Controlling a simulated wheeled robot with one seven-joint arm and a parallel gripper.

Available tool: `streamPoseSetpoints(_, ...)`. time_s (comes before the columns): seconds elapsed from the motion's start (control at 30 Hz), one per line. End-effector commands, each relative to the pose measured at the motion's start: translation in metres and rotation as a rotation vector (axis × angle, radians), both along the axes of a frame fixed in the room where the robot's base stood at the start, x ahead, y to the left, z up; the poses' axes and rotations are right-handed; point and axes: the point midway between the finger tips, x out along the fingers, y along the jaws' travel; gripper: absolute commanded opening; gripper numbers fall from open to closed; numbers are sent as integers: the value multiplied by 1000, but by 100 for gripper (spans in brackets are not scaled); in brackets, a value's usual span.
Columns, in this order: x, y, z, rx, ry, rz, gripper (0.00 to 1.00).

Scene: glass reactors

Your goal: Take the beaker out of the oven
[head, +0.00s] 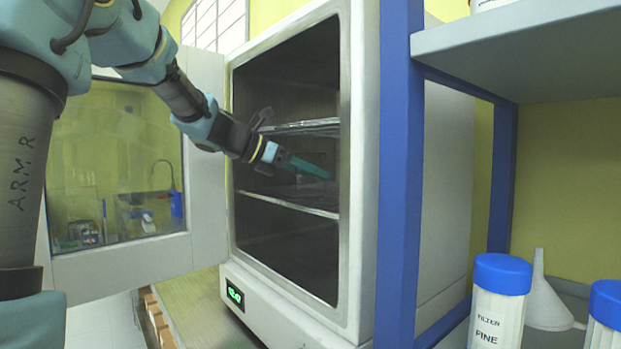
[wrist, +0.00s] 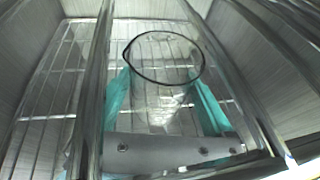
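The oven (head: 347,190) stands with its door (head: 207,160) swung open to the left. My gripper (head: 305,167) reaches in through the opening, between two wire shelves. The beaker (wrist: 165,57) is clear glass and shows in the wrist view as a dark round rim with a faint body below it. It stands upright. The teal fingers of my gripper (wrist: 160,90) are apart, one on each side of the beaker. I cannot tell whether they touch the glass. In the head view the beaker is too faint to make out clearly.
The upper wire shelf (head: 300,127) is just above my gripper and the lower shelf (head: 290,204) just below. A blue post (head: 400,180) and a grey shelf (head: 540,50) stand right of the oven. A blue-capped filter jar (head: 500,305) and a funnel (head: 545,300) are at lower right.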

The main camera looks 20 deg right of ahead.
Motion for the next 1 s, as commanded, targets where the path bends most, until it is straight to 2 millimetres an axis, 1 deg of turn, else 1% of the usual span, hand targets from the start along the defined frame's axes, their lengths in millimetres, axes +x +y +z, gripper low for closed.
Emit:
streamPoseSetpoints(0.03, 0, 0, 0, 0, 0, 0, 75)
streamPoseSetpoints(0.4, 0, 0, 0, 0, 0, 0, 34)
streamPoseSetpoints(0.47, 0, 0, 1, 0, 0, 0, 28)
streamPoseSetpoints(0.77, 0, 0, 3, -1, -2, 0, 28)
streamPoseSetpoints(0.87, 0, 0, 9, -1, -4, -1, 28)
streamPoseSetpoints(0.93, 0, 0, 16, -2, -5, -1, 28)
streamPoseSetpoints(1.0, 1, 14, 13, 0, -3, 4, 28)
